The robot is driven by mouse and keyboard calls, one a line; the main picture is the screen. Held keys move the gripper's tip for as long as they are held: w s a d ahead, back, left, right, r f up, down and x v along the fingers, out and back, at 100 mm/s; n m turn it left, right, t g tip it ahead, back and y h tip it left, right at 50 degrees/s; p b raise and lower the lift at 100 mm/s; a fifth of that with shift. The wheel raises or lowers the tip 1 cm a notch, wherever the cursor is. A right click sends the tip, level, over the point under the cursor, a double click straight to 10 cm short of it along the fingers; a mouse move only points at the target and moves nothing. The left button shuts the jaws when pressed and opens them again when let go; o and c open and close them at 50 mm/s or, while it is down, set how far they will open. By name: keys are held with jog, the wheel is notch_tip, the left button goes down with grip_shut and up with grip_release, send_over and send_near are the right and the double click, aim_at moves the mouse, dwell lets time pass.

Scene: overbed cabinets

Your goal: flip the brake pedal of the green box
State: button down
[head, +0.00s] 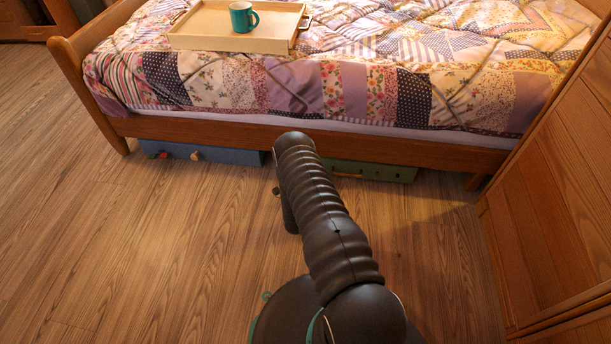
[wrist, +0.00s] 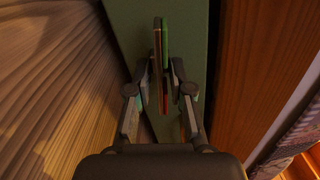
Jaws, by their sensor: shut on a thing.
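The green box (head: 372,171) lies low under the bed's front edge in the head view, its left part hidden behind my arm. In the wrist view its dark green surface (wrist: 128,22) runs alongside the bed's wooden side board. My gripper (wrist: 161,68) is at the box, with one finger on each side of a narrow upright piece with tan, green and red parts. I take this piece to be the brake pedal (wrist: 166,45). The gripper is shut on it, though the contact itself is hard to see. In the head view my arm hides the pedal and fingers.
A blue box (head: 228,156) with small red and green parts sits under the bed to the left. A wooden cabinet (head: 560,200) stands close on the right. A tray (head: 205,38) with a teal mug (head: 242,18) rests on the bed. The wooden floor (head: 130,250) at left is clear.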

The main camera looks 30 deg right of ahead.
jog(key=shift+m, duration=0.6)
jog(key=c, duration=1.3)
grip_release()
jog(key=v, duration=1.2)
jog(key=shift+w, duration=0.1)
